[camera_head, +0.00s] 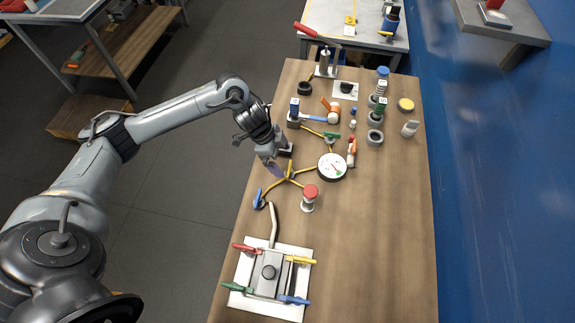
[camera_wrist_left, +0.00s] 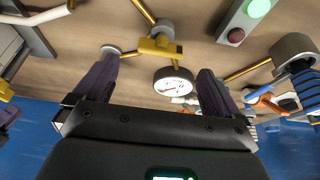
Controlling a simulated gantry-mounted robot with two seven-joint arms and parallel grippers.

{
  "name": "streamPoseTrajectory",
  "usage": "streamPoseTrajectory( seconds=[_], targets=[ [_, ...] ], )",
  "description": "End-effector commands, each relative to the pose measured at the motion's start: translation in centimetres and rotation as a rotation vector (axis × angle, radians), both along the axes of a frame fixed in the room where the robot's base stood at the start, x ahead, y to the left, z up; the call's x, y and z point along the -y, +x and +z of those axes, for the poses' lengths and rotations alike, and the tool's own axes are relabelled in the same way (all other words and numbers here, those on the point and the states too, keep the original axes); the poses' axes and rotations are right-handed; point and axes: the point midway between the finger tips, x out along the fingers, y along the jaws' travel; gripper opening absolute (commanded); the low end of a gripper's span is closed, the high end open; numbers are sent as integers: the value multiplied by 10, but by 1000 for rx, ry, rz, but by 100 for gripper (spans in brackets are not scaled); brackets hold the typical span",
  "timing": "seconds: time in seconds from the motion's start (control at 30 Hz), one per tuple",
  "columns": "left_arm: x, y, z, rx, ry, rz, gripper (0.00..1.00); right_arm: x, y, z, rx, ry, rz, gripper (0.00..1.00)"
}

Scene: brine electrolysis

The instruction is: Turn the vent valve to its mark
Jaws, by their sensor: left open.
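Several coloured valve handles show, and no label tells me which is the vent valve. A yellow-handled valve (camera_wrist_left: 158,44) sits where brass pipes meet; in the head view it shows beside my gripper (camera_head: 290,177). A blue handle (camera_head: 258,199) is at the left pipe end, and a green handle (camera_head: 331,137) is farther back. A round white gauge (camera_head: 331,167) with a red and green dial shows in the left wrist view too (camera_wrist_left: 173,80). My left gripper (camera_head: 275,167) is open and empty above the pipes; its purple fingers (camera_wrist_left: 158,62) are spread, apart from the yellow valve. My right gripper is out of view.
A red-topped post (camera_head: 309,197) stands near the pipes. A white plate (camera_head: 241,301) carries a block with coloured levers at the front. Bottles and rings (camera_head: 376,118) crowd the back right. The wooden table (camera_head: 375,230) is clear at right front.

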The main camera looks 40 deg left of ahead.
Motion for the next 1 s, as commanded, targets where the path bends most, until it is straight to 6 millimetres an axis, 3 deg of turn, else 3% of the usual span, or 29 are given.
streamPoseTrajectory(
  seconds=[0.3,0.77,0.8,1.0],
  targets=[
    [15,9,-40,1,-2,0,98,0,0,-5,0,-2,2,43],
    [18,11,-50,2,1,-1,98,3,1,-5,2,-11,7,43],
    [18,11,-50,3,1,-1,96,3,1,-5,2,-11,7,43],
    [18,11,-50,3,1,-1,66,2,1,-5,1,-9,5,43]
  ],
)
